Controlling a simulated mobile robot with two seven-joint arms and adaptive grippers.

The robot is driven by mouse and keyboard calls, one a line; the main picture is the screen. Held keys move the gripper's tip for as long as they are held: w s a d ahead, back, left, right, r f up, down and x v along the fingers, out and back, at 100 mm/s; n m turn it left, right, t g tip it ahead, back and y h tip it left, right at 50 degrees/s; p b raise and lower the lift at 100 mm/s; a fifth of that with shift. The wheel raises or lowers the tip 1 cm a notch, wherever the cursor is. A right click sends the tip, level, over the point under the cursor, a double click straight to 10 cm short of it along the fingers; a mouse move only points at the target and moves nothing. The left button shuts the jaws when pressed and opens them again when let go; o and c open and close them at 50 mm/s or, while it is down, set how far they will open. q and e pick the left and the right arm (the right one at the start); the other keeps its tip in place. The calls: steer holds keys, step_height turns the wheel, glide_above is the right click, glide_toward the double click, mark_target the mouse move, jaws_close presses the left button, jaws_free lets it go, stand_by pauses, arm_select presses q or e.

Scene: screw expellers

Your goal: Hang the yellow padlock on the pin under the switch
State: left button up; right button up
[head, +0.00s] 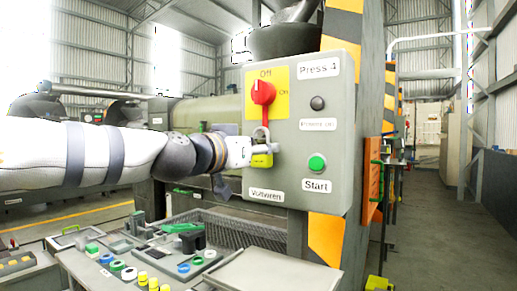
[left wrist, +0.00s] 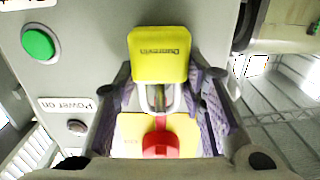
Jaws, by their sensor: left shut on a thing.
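The yellow padlock (head: 262,160) is upright against the grey control box, with its shackle up, just below the red switch (head: 263,92). My left gripper (head: 254,150) comes in from the left and is shut on the padlock. In the left wrist view, the padlock's yellow body (left wrist: 160,55) with dark lettering sits between the fingers (left wrist: 160,85). Its metal shackle (left wrist: 149,98) points towards the red switch (left wrist: 160,145). Something small shows inside the shackle, but I cannot tell whether the shackle is around the pin. My right gripper is not in view.
The control box (head: 335,125) carries a green start button (head: 317,163), a dark button (head: 317,103) and labels. Below left is a bench panel (head: 120,262) with coloured buttons and several yellow items. An orange plate (head: 373,190) stands right of the box. An open aisle lies at right.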

arm_select(q)
steer(key=shift+f, duration=0.1)
steer(key=shift+f, duration=0.6)
steer(key=o, duration=1.7)
